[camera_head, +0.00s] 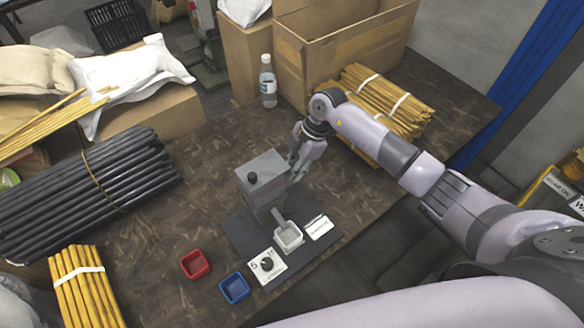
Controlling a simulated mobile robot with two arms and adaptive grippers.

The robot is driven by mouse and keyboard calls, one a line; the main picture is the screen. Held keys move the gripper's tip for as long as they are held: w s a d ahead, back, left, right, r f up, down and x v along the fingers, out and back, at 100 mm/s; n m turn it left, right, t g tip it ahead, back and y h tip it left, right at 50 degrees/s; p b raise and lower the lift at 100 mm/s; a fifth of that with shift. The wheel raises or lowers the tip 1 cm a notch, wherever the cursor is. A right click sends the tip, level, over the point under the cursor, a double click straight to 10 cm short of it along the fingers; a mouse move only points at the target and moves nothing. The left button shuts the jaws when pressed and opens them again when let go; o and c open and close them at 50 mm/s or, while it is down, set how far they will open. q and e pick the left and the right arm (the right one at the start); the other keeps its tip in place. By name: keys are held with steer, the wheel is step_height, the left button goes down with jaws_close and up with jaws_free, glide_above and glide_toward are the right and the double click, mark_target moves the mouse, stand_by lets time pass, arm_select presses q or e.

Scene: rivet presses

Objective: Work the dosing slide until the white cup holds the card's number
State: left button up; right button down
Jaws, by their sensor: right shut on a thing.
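My right gripper (293,174) is at the device's right rear side, shut on what appears to be the slide's handle, which the fingers mostly hide. My left gripper is not in view.
A red tray (195,264) and a blue tray (234,288) stand to the left. A bottle (268,82), carton (340,50) and yellow rod bundle (385,95) are behind. Black rods (85,190) lie left.

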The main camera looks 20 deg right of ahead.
steer(key=shift+d, duration=0.1)
stand_by(0.3)
steer(key=d, duration=0.1)
steer(key=w+d, duration=0.1)
steer(key=d, duration=0.1)
steer(key=shift+w+d, duration=0.25)
steer(key=shift+d, duration=0.05)
steer(key=c, duration=1.5)
jaws_free()
steer(key=shift+o, duration=0.2)
steer(key=shift+s, duration=0.1)
steer(key=v, duration=1.2)
